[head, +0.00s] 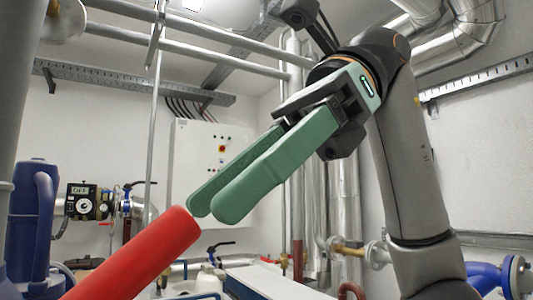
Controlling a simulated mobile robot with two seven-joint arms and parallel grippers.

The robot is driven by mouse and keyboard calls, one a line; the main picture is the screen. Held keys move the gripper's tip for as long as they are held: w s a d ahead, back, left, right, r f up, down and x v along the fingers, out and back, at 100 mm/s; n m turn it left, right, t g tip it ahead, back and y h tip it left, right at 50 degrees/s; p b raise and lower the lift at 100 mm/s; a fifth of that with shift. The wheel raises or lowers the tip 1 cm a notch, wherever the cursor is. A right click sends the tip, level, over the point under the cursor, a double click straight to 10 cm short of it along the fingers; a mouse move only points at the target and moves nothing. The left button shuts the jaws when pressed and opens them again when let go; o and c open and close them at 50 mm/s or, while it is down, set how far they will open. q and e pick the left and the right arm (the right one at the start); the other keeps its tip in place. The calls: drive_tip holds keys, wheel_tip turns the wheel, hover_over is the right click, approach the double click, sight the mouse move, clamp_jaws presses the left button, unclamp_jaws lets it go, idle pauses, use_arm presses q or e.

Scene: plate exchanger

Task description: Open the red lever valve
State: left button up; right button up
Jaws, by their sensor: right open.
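A thick red lever (140,258) rises from the lower left of the head view, its rounded free end pointing up and right. The valve body it belongs to is out of the frame. My right gripper (200,207), with green fingers, reaches down and left from the upper right. Its fingers are open and hold nothing. The fingertips show just above the lever's free end; I cannot tell how far apart they are in depth. My left gripper is not in the view.
A blue pump (31,225) stands at the left beside a black gauge unit (88,202). A white control cabinet (204,160) hangs on the back wall. Pipes run overhead, and a blue flanged pipe (492,277) is at the lower right.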

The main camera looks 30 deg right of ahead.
drive_tip(key=shift+v, duration=1.55)
drive_tip(key=shift+s, duration=0.1)
